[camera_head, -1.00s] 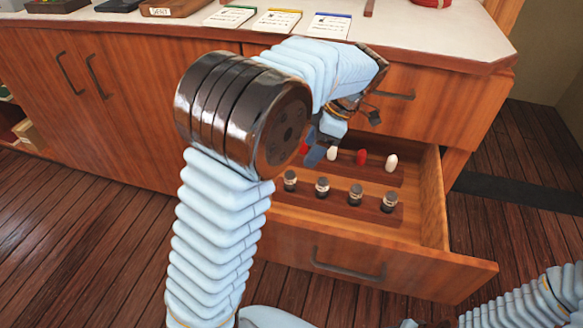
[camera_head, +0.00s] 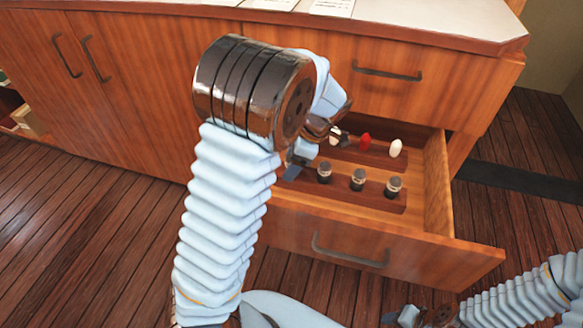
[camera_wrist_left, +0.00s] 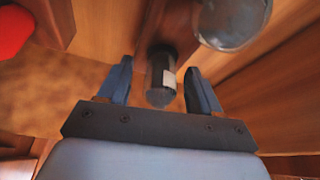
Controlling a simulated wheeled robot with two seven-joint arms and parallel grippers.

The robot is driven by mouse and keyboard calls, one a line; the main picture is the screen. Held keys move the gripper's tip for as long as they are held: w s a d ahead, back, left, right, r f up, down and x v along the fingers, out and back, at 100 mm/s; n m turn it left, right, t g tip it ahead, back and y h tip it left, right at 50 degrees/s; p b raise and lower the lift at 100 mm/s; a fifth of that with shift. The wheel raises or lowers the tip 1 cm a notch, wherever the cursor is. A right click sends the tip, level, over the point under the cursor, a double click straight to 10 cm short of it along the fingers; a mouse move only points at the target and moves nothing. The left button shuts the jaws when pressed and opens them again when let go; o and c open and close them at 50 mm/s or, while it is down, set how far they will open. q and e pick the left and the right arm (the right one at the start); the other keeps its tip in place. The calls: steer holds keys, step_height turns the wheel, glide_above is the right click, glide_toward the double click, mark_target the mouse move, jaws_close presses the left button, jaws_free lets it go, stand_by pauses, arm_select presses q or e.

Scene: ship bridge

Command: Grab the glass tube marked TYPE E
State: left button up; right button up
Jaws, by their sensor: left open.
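Small glass tubes with dark caps stand in a wooden rack (camera_head: 340,190) in the open drawer (camera_head: 438,195). Three show in the head view: the left one (camera_head: 324,172), the middle one (camera_head: 358,180) and the right one (camera_head: 393,187). My left gripper (camera_head: 293,170) is low at the rack's left end, partly hidden by its arm. In the left wrist view, a dark-capped tube (camera_wrist_left: 160,78) with a pale label stands between the open fingers, with gaps at both sides. I cannot read its marking. My right gripper (camera_head: 420,316) shows only partly at the bottom edge.
Behind the tubes, a second rack holds a red piece (camera_head: 365,140) and a white piece (camera_head: 396,147). A closed drawer (camera_head: 400,90) and the counter edge are above. A large rounded grey thing (camera_wrist_left: 232,20) is close by in the left wrist view.

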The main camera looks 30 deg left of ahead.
arm_select(q)
steer(key=shift+f, duration=0.15)
steer(key=shift+c, duration=0.3)
steer(key=c, duration=1)
